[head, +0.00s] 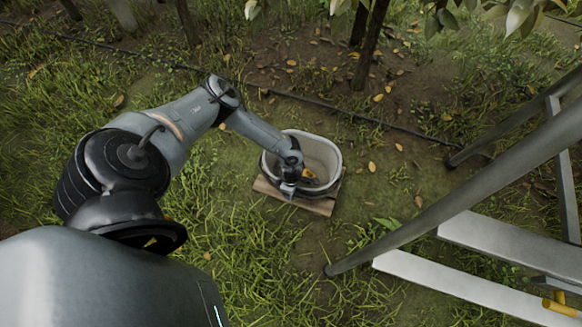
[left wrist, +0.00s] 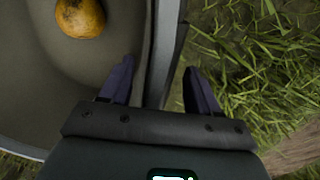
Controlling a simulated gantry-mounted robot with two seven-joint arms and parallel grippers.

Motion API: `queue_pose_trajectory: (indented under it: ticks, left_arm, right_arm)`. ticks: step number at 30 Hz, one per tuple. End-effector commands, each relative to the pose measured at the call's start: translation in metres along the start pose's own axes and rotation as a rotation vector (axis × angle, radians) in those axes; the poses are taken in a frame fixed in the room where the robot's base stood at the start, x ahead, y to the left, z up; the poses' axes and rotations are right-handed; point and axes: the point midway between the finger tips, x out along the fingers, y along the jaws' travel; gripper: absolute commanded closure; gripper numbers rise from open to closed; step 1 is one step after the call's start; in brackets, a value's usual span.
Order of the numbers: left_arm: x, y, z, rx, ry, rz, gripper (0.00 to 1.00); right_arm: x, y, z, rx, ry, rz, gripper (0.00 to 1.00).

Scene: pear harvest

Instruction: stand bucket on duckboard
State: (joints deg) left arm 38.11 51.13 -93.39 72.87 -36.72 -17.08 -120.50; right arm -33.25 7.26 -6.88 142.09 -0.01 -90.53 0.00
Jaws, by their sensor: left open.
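The pale grey bucket (head: 328,148) stands upright, and looks to be resting on the wooden duckboard (head: 318,206). Its base is partly hidden by my arm. My left gripper (head: 290,187) is at the near side of the bucket. In the left wrist view, its open fingers (left wrist: 160,82) are on either side of the bucket wall (left wrist: 166,45), one inside and one outside, with gaps to the wall. A yellow-brown pear (left wrist: 80,17) lies inside the bucket. The brown edge of the duckboard (left wrist: 297,148) shows at lower right. My right gripper is out of view.
A metal ladder (head: 470,180) leans in at the right, one leg foot on the grass. A dark hose (head: 345,112) runs behind the bucket. Thin tree trunks (head: 370,45) rise at the back. Grass around the duckboard's front is clear.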

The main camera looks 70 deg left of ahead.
Motion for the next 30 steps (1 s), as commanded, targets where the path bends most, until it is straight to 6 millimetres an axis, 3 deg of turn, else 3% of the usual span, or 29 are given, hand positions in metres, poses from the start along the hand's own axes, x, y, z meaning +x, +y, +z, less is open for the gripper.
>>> queue_pose_trajectory:
  ticks: [5,21,26,30]
  left_arm:
    - [-0.013,0.0,0.0,0.0,0.0,0.0,0.39]
    - [-0.103,0.0,0.0,0.0,0.0,0.001,0.39]
    - [-0.117,-0.002,0.002,-0.002,-0.003,-0.001,0.39]
    - [-0.119,-0.02,0.022,-0.04,-0.037,-0.007,0.39]
  right_arm:
    - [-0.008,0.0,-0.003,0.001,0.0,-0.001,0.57]
    - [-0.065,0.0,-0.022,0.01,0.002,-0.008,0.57]
    - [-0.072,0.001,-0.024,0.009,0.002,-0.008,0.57]
    - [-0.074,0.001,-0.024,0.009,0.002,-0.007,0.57]
